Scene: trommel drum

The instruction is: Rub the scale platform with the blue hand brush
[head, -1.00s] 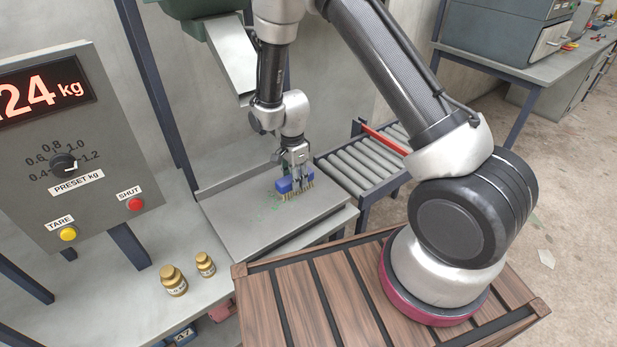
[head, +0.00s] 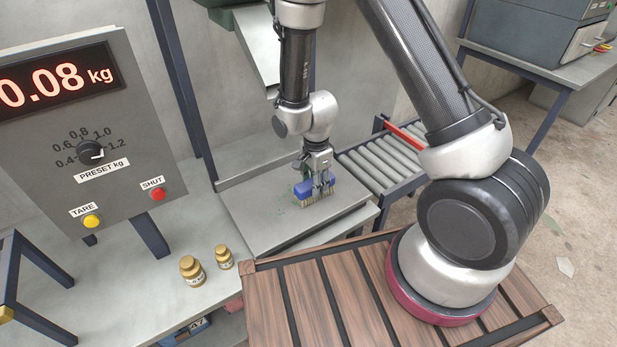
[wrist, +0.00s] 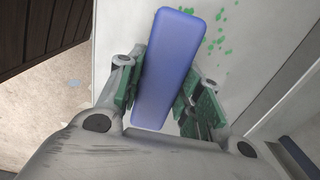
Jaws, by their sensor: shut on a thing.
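The blue hand brush (head: 318,187) is held in my gripper (head: 321,177), its bristles facing down at the scale platform (head: 325,222). Whether the bristles touch the plate is hard to tell, though they look very close to it. In the wrist view my gripper (wrist: 158,88) is shut on the long blue back of the brush (wrist: 168,65), with a green pad on each side. Green specks (wrist: 222,28) lie on the platform beside the brush; the brush hides part of the plate. The display (head: 58,82) reads 0.08 kg.
Two brass weights (head: 192,270) stand on the bench left of the platform. The control panel (head: 75,150) with a dial and two buttons is at the left. A metal chute (head: 258,45) hangs above and behind the platform. A roller conveyor (head: 378,160) adjoins at the right.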

